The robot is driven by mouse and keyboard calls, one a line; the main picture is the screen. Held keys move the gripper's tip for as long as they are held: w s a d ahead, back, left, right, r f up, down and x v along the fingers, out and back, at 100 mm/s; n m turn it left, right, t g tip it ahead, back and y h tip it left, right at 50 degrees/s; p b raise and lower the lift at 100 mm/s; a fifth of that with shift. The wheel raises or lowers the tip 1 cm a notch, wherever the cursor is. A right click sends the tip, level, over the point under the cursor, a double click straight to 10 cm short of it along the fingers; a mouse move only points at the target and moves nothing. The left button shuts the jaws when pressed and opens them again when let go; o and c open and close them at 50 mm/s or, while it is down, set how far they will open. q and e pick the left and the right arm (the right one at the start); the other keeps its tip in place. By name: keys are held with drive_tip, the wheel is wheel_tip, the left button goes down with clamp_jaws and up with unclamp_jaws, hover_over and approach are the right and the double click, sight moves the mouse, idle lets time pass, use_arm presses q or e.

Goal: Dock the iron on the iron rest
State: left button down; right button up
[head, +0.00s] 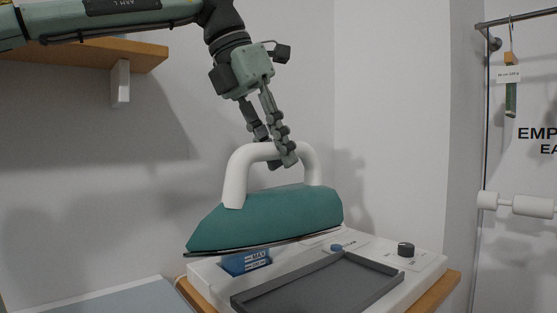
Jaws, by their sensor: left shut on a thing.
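The iron (270,219) has a teal body, a dark soleplate and a white arched handle (238,172). My left gripper (283,160) comes down from above and is shut on the top of the handle. The iron hangs over the back left part of a white base unit, its nose to the left and slightly lower. The iron rest (318,285) is a dark grey rimmed tray on the front of that unit (425,262). The iron is behind and above the rest, and appears apart from it. My right gripper is not in view.
The unit has a blue tank marked MAX (246,261), a small blue button (337,247) and a black knob (406,249). It stands on a wooden surface (437,292). A wooden shelf (120,52) is on the left wall. A rail with hanging items (511,85) is at right.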

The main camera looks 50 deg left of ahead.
sight(335, 204)
use_arm(q)
drive_tip(key=shift+w+d+f+p, duration=0.1)
drive_tip(key=shift+w+d+f, duration=0.75)
drive_tip(key=shift+w+f, duration=0.85)
drive_tip(key=shift+w+d+f+p, duration=0.15)
drive_tip(key=shift+w+d+f, duration=0.65)
drive_tip(key=shift+w+f, duration=0.85)
drive_tip(key=shift+w+d+f+p, duration=0.1)
drive_tip(key=shift+w+d+f, duration=0.75)
drive_tip(key=shift+w+f, duration=0.8)
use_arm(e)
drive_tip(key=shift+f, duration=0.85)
use_arm(q)
drive_tip(key=shift+s+f, duration=0.1)
drive_tip(key=shift+f, duration=0.15)
drive_tip(key=c, duration=1.3)
unclamp_jaws()
drive_tip(key=shift+s, duration=0.1)
drive_tip(key=shift+c, duration=0.2)
drive_tip(key=shift+f, duration=0.1)
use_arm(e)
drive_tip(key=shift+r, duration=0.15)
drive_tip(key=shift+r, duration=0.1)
